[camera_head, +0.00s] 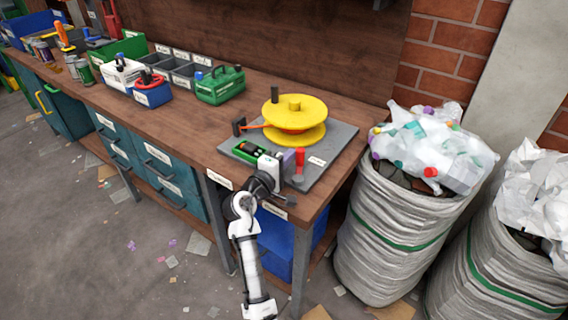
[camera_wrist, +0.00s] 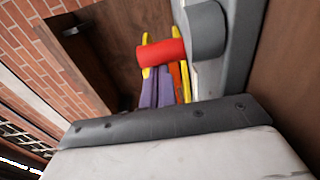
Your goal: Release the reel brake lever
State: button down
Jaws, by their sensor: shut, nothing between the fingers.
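The red lever (camera_head: 300,158) stands upright on a grey base plate (camera_head: 338,140), at the front of a yellow reel (camera_head: 296,110). In the wrist view its red handle (camera_wrist: 162,52) joins a grey round hub (camera_wrist: 205,30) and crosses in front of my fingers. My gripper (camera_head: 288,157) is just left of the lever in the head view, low over the plate's front edge.
A green device (camera_head: 246,150) lies left of my gripper, and a black block (camera_head: 238,126) with an orange rod sits beside the reel. A green toolbox (camera_head: 220,86) and a blue bin (camera_head: 152,92) stand farther left on the bench. A full waste sack (camera_head: 400,220) stands to the right.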

jog(key=shift+w+d+r, duration=0.1)
jog(key=shift+w+d, duration=0.05)
jog(key=shift+d, duration=0.3)
jog(key=shift+w, duration=0.15)
dwell(0.6)
